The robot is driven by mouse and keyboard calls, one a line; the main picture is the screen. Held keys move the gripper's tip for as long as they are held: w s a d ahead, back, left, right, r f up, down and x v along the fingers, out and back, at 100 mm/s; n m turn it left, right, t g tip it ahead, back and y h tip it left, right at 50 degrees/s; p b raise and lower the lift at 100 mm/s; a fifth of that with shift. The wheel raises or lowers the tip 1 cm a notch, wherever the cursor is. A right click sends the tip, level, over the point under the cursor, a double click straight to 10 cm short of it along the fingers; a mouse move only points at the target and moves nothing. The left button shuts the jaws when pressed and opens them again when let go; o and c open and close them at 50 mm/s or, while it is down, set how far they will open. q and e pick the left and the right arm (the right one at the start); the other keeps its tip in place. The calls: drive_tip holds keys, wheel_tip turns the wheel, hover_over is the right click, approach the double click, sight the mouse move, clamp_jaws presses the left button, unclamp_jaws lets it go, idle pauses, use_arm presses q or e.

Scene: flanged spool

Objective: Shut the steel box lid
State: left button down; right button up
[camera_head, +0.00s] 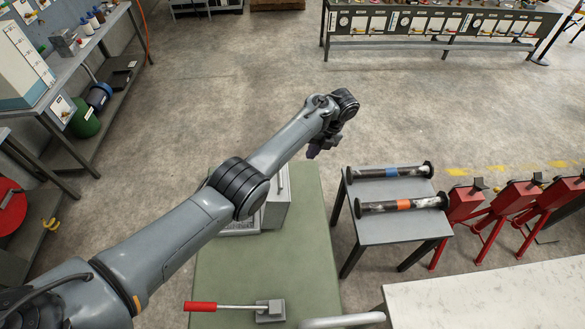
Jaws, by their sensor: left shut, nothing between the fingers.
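The grey steel box (277,212) stands on the green-topped bench, largely hidden behind my left arm. Its right side and a pale strip at its lower left show past the arm. I cannot clearly tell the lid from the body or see the lid's angle. My left gripper (314,151) is shut and empty, up and to the right of the box in the picture, near the bench's far end. It appears apart from the box. My right gripper is not in view.
The green bench top (305,265) is clear right of the box. A red-handled tool (228,307) lies near its front. A small table (390,231) with two flanged spools (365,172) (377,206) stands to the right, beside red stands (466,203).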

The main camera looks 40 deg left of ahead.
use_arm(q)
drive_tip(key=shift+m, duration=0.5)
drive_tip(key=shift+s+a+f+p, duration=0.8)
drive_tip(key=shift+a+f, duration=0.15)
drive_tip(key=shift+f, duration=0.45)
drive_tip(key=shift+s+a+f+p, duration=0.85)
drive_tip(key=shift+a+f, duration=0.1)
drive_tip(key=shift+f, duration=0.4)
drive_tip(key=shift+s+a+f+p, duration=0.8)
drive_tip(key=shift+a+f, duration=0.15)
drive_tip(key=shift+f, duration=0.45)
